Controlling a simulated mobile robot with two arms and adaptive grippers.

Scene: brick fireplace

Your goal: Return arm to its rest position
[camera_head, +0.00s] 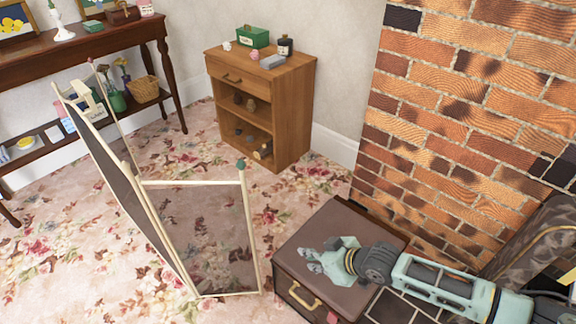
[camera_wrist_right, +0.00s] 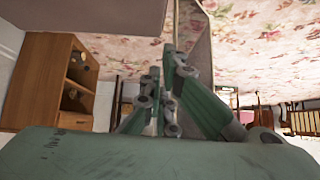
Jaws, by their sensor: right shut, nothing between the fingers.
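My right arm (camera_head: 440,285) comes in from the lower right in the head view. My right gripper (camera_head: 312,262) is above the brown top of a low chest (camera_head: 330,235) with a brass handle. Its fingers point to the left and hold nothing. In the right wrist view the gripper's green fingers (camera_wrist_right: 165,105) are close together and empty. My left arm and left gripper are not in the head view.
A folding screen (camera_head: 150,215) with cream frames stands on the floral carpet left of the chest. A wooden cabinet (camera_head: 290,115) holds small items behind. A brick fireplace (camera_head: 450,130) rises close to my right arm. A dark table (camera_head: 90,42) stands at the upper left.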

